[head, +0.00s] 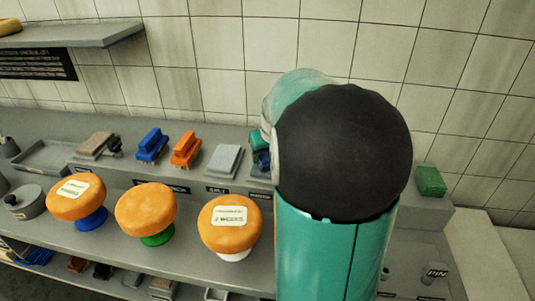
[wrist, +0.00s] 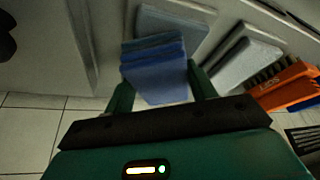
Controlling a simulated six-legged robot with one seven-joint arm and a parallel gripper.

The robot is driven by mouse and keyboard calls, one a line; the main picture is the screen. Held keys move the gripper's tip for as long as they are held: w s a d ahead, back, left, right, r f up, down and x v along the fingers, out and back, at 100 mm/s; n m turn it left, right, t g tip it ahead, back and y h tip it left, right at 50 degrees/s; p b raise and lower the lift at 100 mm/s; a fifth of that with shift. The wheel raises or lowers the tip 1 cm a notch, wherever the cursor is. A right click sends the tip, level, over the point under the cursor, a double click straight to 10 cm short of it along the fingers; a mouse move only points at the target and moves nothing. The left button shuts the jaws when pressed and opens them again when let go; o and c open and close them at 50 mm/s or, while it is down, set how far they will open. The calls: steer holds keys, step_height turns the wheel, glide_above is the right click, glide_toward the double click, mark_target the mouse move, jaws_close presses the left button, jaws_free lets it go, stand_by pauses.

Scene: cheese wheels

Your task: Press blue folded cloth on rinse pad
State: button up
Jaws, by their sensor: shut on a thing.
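My gripper (wrist: 160,88) has its green fingers on either side of a blue folded cloth (wrist: 154,66) and is shut on it. The cloth shows layered folds and points away from the palm. A pale blue-grey pad (wrist: 180,22) lies just beyond the cloth in the wrist view, partly covered by it. I cannot tell whether the two touch. A second, light grey pad (wrist: 246,58) lies to the right, and it shows in the head view (head: 225,160). No readable label marks either as the rinse pad. In the head view my arm hides most of the gripper and cloth.
An orange brush (head: 186,149) and a blue brush (head: 151,145) stand left of the grey pad. Three orange cheese wheels (head: 146,209) sit on coloured stands in front. A green block (head: 430,180) is at the right. A tiled wall closes the back.

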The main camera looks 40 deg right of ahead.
steer(key=shift+r, duration=3.5)
